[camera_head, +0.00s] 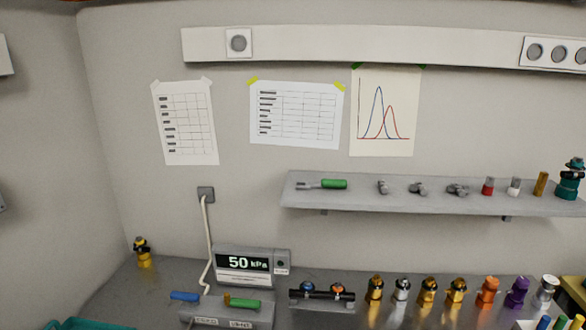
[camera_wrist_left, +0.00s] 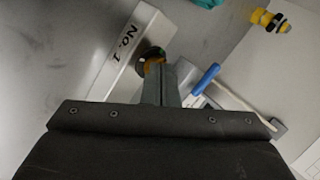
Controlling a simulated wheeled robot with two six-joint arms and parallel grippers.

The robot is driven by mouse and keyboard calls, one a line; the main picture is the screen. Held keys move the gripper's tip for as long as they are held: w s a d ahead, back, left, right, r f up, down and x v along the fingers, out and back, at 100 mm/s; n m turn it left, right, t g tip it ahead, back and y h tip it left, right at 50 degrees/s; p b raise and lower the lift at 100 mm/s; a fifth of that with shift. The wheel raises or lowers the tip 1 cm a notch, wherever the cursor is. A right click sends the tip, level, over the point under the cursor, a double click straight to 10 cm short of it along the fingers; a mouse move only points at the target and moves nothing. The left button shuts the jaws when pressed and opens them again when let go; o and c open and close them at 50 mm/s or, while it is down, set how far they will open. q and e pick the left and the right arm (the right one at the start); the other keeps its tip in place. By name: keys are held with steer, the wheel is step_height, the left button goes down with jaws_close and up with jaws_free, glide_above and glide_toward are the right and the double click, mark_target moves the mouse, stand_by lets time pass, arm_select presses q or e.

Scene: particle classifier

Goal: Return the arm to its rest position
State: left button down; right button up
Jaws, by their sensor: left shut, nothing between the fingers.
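My left gripper (camera_wrist_left: 161,85) shows in the left wrist view. Its narrow fingers are together with nothing between them. They point toward a grey block with a white label (camera_wrist_left: 127,42) and a small dark and orange part (camera_wrist_left: 152,56) just beyond the tips. I cannot tell whether the fingers touch it. Neither arm and neither gripper shows in the head view.
A pressure display (camera_head: 248,264) reading 50 kPa stands on the bench. Several fittings, one brass (camera_head: 375,289), line the bench to the right. A wall shelf (camera_head: 420,202) holds tools and small parts.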

arm_select(q)
steer(key=s+d+r+n+g, duration=0.15)
steer(key=s+n, duration=0.25)
steer(key=s, duration=0.7)
steer(key=s+d+n+g, duration=0.1)
steer(key=s+d+n, duration=0.25)
steer(key=s, duration=0.75)
steer(key=s+d+r+n+g, duration=0.15)
steer(key=s+n, duration=0.35)
steer(key=s, duration=0.6)
step_height(320, 180, down, 29)
steer(key=a+g+b, duration=0.1)
steer(key=b, duration=0.2)
steer(key=s+d+f+g+h+b, duration=0.1)
steer(key=s+f+b, duration=0.1)
steer(key=s+f, duration=1.2)
step_height(320, 180, down, 3)
steer(key=shift+s+d+r+g, duration=0.1)
steer(key=shift+s+d+g, duration=0.05)
steer(key=shift+s+g, duration=0.2)
